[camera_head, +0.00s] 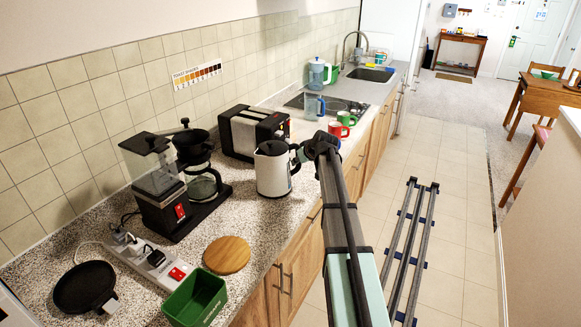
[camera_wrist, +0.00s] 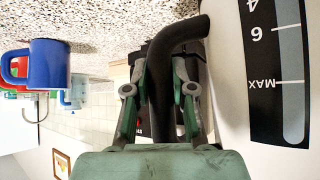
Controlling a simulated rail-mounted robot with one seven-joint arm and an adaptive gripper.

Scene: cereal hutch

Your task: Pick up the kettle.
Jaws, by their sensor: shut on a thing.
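The kettle (camera_head: 272,174) is white with a black handle and stands upright at the front part of the speckled counter; I cannot tell whether its base touches the surface. My gripper (camera_head: 303,153) is at the handle on the kettle's right side. In the wrist view my gripper (camera_wrist: 160,82) has its two fingers on either side of the black handle (camera_wrist: 162,110), shut on it. The kettle's white body (camera_wrist: 232,75) fills the right of that view, with a level scale marked MAX. The far side of the handle is partly hidden.
A toaster (camera_head: 252,132) stands close behind the kettle, and a coffee maker (camera_head: 204,180) to its left. Mugs, including a red one (camera_head: 337,131), stand beyond it. A power strip (camera_head: 150,257), wooden board (camera_head: 227,255) and green tub (camera_head: 196,300) lie nearer. The floor aisle is right.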

